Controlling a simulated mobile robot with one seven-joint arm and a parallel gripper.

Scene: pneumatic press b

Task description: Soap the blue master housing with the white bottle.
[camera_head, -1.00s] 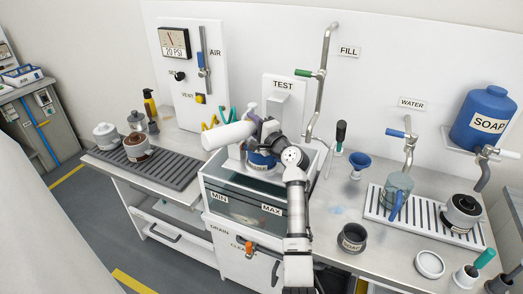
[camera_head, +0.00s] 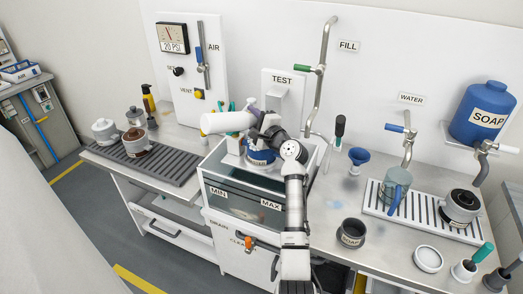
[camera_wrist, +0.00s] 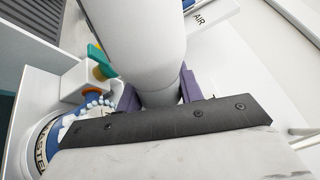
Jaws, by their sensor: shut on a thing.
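My gripper (camera_head: 252,125) is shut on the white bottle (camera_head: 224,122), which lies nearly level above the test tank with its broad end to the left. In the wrist view the bottle (camera_wrist: 135,40) fills the top middle between purple fingers. The blue master housing (camera_head: 260,158) sits in the test tank, below my gripper and partly hidden by it. The housing (camera_wrist: 43,140) shows at the lower left of the wrist view with part of its label. White, foam-like blobs show on and beside its top. The bottle's nozzle is hidden.
The tank (camera_head: 243,187) has clear walls and MIN and MAX marks. A fill pipe (camera_head: 318,90) with a green handle rises behind it. A grey rack (camera_head: 170,165) with pots stands left. A dark cup (camera_head: 350,234), blue funnel (camera_head: 358,157) and draining tray (camera_head: 425,222) are right.

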